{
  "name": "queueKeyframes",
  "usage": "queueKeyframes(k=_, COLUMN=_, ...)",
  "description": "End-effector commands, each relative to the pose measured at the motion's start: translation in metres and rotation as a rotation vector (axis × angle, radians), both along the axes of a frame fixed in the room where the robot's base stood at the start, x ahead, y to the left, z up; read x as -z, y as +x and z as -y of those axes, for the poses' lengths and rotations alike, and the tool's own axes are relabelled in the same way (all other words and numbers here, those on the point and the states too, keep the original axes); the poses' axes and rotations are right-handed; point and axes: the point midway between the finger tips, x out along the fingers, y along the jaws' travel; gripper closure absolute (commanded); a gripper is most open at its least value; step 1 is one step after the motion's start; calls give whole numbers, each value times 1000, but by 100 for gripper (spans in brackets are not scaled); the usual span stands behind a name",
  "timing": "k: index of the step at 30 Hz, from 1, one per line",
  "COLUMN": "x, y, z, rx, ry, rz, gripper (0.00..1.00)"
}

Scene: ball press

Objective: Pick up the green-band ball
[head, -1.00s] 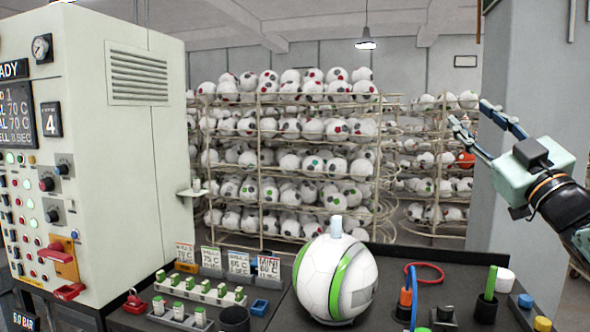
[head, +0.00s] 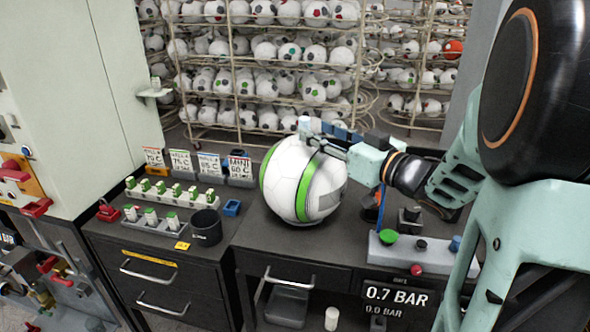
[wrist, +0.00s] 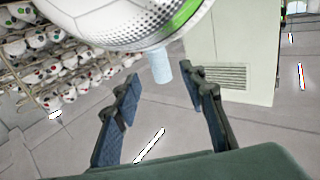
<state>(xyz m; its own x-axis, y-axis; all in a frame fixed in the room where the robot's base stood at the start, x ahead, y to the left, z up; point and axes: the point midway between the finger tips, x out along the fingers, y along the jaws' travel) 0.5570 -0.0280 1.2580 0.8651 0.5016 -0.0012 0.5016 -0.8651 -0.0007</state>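The green-band ball (head: 288,190) is white with green bands and sits on the dark bench top in the head view. A small pale blue plug (head: 304,125) stands up from its top. My gripper (head: 318,136) is at the top right of the ball, its fingers pointing left close to the plug. In the wrist view the ball (wrist: 125,20) fills the top edge, and the plug (wrist: 161,66) shows between the two spread fingers, toward their tips. My gripper is open and holds nothing. Whether a finger touches the ball cannot be told.
A rack of small green-topped vials (head: 172,192), a black cup (head: 206,227) and label cards (head: 209,166) stand left of the ball. A grey control box (head: 425,250) with coloured knobs is at the right. A tall pale machine (head: 75,90) borders the left.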

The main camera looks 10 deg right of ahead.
Motion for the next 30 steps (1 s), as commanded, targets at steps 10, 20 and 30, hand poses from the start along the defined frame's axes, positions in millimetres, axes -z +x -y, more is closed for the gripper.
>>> queueKeyframes(k=10, x=-2, y=38, z=-24, rx=-2, ry=-1, rz=1, gripper=61)
queueKeyframes(k=20, x=-1, y=46, z=-28, rx=2, ry=-1, rz=1, gripper=61)
queueKeyframes(k=30, x=-2, y=45, z=-28, rx=2, ry=-1, rz=2, gripper=98)
